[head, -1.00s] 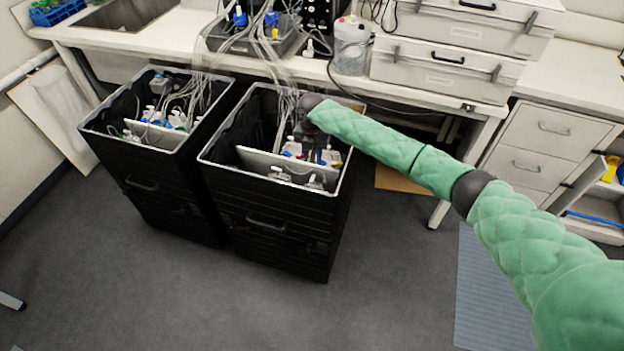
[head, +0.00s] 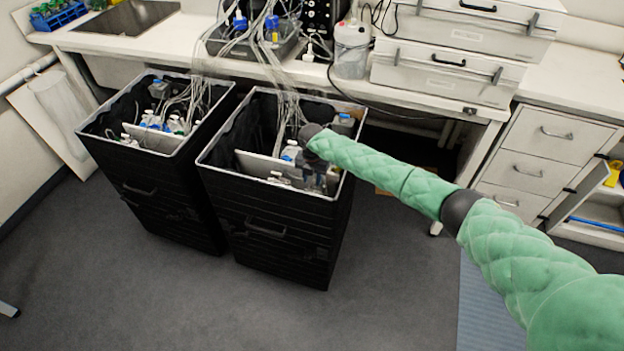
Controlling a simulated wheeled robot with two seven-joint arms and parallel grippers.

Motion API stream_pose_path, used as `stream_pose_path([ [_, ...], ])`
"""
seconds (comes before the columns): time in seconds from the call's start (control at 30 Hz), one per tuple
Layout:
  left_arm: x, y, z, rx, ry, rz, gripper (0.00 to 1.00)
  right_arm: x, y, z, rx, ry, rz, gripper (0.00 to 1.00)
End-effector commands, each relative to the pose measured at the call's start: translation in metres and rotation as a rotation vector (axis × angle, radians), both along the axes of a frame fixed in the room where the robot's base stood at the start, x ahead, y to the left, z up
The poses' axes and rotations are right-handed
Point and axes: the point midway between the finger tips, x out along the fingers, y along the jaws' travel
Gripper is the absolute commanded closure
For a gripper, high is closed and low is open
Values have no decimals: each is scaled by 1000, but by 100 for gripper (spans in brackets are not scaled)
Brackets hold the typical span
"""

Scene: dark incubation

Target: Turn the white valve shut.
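My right arm reaches in from the right, and my dark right gripper (head: 314,172) points down inside the right black box (head: 262,245). Its fingertips are small and dark among the bottles, so I cannot tell whether they are open or touching anything. White-capped fittings (head: 277,179) stand at the near side of that box, in front of a pale divider panel (head: 258,166). I cannot tell which white part is the valve; the gripper may hide it. My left gripper is not in view.
A second black box (head: 165,190) with tubed bottles stands to the left. Thin tubes run from both boxes up to the white bench (head: 335,92), which holds a clear jug (head: 351,50) and grey cases (head: 445,72). The floor in front is clear.

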Motion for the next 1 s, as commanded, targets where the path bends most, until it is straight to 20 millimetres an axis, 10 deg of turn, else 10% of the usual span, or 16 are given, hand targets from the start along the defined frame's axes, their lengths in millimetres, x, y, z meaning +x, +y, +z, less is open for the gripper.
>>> stream_pose_path([
  [0.5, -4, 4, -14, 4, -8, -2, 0, 0, 0, -18, 0, -1, 0, 66],
  [0.67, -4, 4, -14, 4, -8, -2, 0, 0, 0, -18, 0, -1, 0, 98],
  [1.0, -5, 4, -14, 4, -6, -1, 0, 0, 0, -18, 0, -1, -21, 100],
])
